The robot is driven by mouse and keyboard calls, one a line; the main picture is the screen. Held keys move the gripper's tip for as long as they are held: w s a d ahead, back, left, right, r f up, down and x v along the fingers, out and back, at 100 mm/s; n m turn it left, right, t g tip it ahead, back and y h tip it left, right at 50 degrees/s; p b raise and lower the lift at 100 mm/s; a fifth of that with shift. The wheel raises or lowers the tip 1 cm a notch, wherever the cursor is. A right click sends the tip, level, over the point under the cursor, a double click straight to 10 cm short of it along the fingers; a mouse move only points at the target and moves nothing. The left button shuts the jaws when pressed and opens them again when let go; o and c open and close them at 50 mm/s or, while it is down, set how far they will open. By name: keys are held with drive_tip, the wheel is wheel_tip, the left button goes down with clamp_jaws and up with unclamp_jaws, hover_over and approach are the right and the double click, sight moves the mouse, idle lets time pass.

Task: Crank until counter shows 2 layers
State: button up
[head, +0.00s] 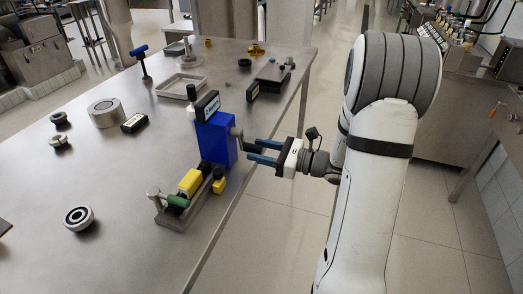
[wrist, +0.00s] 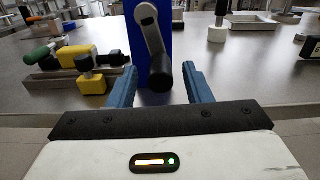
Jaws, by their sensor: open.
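A blue upright box, the separator (head: 216,141), stands near the table's right edge with a dark counter display (head: 207,105) on top; its digits are too small to read. A grey crank (head: 236,133) with a black handle is on its right side. In the wrist view the crank arm (wrist: 152,35) slants down to the black handle (wrist: 160,78). My gripper (head: 256,152) is open, its two blue fingers pointing at the crank. In the wrist view the fingers (wrist: 160,86) stand on either side of the handle's lower end; I cannot tell whether they touch it.
A fixture with yellow blocks and a green handle (head: 178,200) stands in front of the blue box. A round metal can (head: 107,113), a tray (head: 181,86) and several small parts lie on the steel table (head: 130,170). The floor right of the table edge is clear.

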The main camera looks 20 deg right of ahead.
drive_tip(key=shift+a, duration=0.1)
drive_tip(key=shift+c, duration=0.6)
drive_tip(key=c, duration=0.9)
drive_tip(key=shift+o, duration=0.2)
drive_tip(key=shift+w+d+f+n+b, duration=0.15)
drive_tip(key=shift+w+d+n+b, duration=0.2)
drive_tip(key=shift+n+b, duration=0.75)
drive_tip(key=shift+w+d+r+n+b, duration=0.15)
drive_tip(key=shift+w+r+n+b, duration=0.2)
drive_tip(key=shift+r+n+b, duration=0.35)
drive_tip(key=shift+f, duration=0.2)
drive_tip(key=o, duration=1)
